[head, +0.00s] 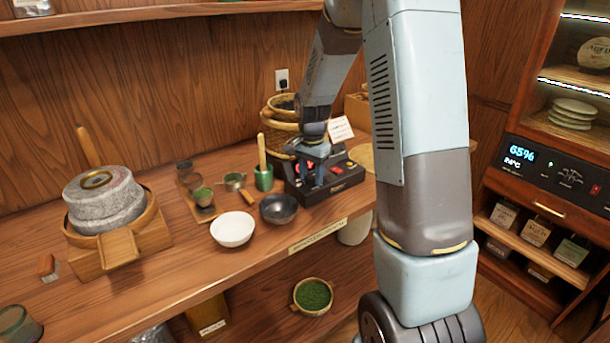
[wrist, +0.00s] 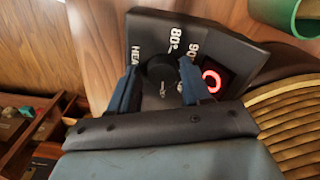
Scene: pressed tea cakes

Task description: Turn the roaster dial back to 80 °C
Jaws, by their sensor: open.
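The roaster (head: 345,181) is a black box with red lights on the wooden counter, and its panel (wrist: 213,38) fills the middle of the wrist view. The dark round dial (wrist: 160,68) sits below the 80° mark (wrist: 176,38), with a "HEA…" label to the left and a partly covered "90" to the right. My gripper (head: 313,172) is over the roaster. In the wrist view my gripper (wrist: 158,73) is open, one blue finger on each side of the dial. I cannot tell whether they touch it. Where the dial points is unclear.
A red glowing ring (wrist: 213,80) is close to the right finger. A woven basket (head: 280,119) stands behind the roaster. A dark bowl (head: 279,209), a white bowl (head: 233,229) and a green cup (head: 264,179) are nearby. A stone mill (head: 104,201) stands far left.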

